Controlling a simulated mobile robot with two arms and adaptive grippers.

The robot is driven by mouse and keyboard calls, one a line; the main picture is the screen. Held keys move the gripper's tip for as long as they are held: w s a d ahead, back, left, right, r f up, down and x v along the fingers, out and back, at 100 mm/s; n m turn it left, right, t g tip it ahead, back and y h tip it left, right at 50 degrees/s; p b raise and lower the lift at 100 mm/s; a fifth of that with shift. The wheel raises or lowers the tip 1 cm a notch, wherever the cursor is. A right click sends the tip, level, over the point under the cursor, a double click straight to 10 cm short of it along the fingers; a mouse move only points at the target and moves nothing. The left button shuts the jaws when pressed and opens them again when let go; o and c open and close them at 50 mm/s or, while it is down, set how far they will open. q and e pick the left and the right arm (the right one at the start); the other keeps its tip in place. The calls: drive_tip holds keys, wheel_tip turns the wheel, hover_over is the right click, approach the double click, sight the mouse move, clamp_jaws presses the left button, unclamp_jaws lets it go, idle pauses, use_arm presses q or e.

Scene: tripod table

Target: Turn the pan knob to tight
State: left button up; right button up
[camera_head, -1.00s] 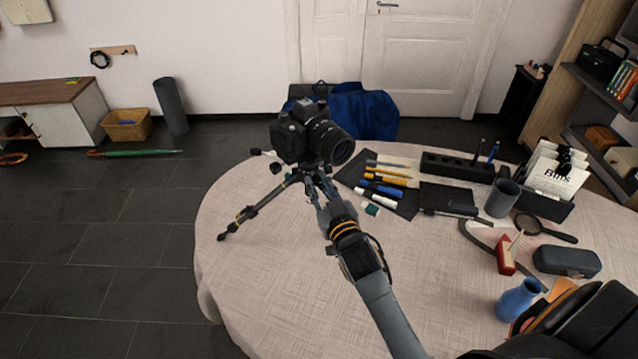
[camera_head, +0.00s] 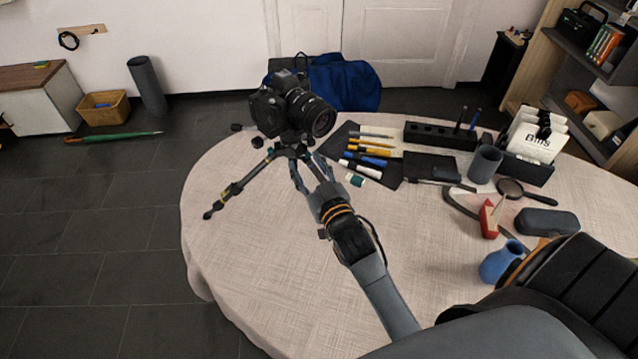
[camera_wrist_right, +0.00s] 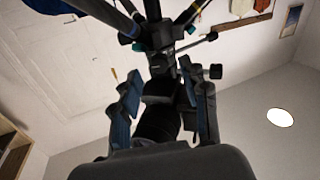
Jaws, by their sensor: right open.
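A black camera (camera_head: 290,106) stands on a small tripod (camera_head: 234,187) at the table's far left side. A small black knob (camera_head: 257,142) sticks out left below the camera, and a handle end (camera_head: 236,127) shows farther left. In the right wrist view, a black knob (camera_wrist_right: 216,71) is right of the tripod head (camera_wrist_right: 160,40). I cannot tell for certain which is the pan knob. My right gripper (camera_head: 305,168) is open just below the tripod head; its fingers (camera_wrist_right: 161,95) stand either side of it in the wrist view, the knob outside them. Contact cannot be told. My left gripper is not in view.
A dark mat with pens and markers (camera_head: 368,158) lies right of the tripod. The table's (camera_head: 240,255) front left is clear.

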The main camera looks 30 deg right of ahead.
sight(298, 152)
drive_tip(key=s, duration=0.8)
drive_tip(key=shift+s+a, duration=0.4)
drive_tip(key=shift+a, duration=0.05)
drive_tip(key=w+n+b, duration=0.2)
drive_tip(key=w+b, duration=0.1)
drive_tip(key=w, duration=0.1)
drive_tip(key=w+n+b, duration=0.3)
drive_tip(key=w+d+n+b, duration=0.1)
drive_tip(key=w+n+b, duration=0.1)
drive_tip(key=w+b, duration=0.1)
drive_tip(key=shift+w, duration=0.8)
clamp_jaws()
